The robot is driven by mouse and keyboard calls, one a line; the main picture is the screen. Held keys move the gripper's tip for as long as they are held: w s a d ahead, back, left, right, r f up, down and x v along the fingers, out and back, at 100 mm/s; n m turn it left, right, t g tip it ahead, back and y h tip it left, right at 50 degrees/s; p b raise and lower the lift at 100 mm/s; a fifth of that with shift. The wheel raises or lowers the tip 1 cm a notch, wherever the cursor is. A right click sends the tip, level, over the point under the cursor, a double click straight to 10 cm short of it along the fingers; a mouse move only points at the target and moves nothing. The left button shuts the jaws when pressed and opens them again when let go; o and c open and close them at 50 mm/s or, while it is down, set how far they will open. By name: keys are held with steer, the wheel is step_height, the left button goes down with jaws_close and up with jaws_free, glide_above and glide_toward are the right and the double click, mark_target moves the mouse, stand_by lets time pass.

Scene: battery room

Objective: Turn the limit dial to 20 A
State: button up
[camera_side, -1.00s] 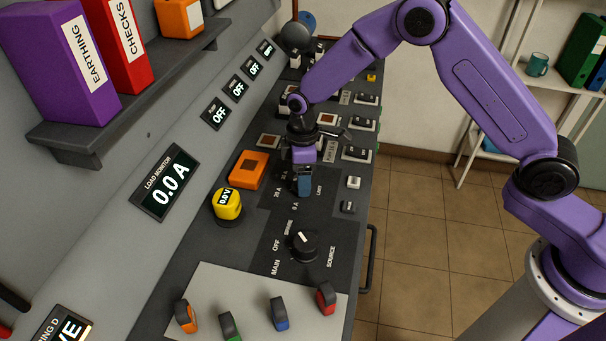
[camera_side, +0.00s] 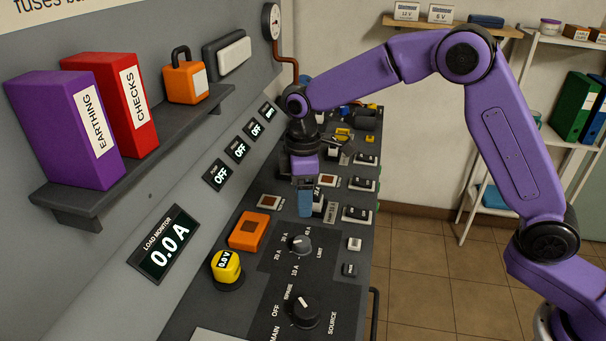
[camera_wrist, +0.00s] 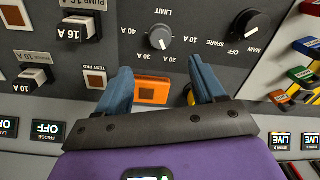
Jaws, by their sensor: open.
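The limit dial (camera_side: 300,244) is a round grey knob on the dark panel, ringed by ampere labels. It also shows in the wrist view (camera_wrist: 160,38), upside down. Its light mark appears to point to the 20 A side, but it is too small to read exactly. My gripper (camera_side: 305,212) is above the bench, just beyond the dial in the side view and apart from it. In the wrist view my gripper (camera_wrist: 163,75) has its two blue fingers spread wide with nothing between them. The load monitor (camera_side: 165,243) reads 0.0 A.
The black source dial (camera_side: 303,309) is nearer the camera. An orange block (camera_side: 249,231) and a yellow 0.0 V meter (camera_side: 227,268) stand left of the limit dial. Several switches (camera_side: 357,214) line the right side. A shelf (camera_side: 140,150) with binders overhangs at left.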

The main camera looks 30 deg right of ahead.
step_height(320, 180, up, 5)
steer(key=shift+f, duration=0.1)
stand_by(0.6)
steer(key=s+d, duration=0.5)
steer(key=s, duration=0.6)
steer(key=s+d, duration=0.6)
steer(key=s, duration=0.5)
steer(key=s+d, duration=0.5)
steer(key=s, duration=0.7)
steer(key=shift+d+f+t, duration=0.2)
steer(key=shift+d+t, duration=0.1)
steer(key=shift+d, duration=0.05)
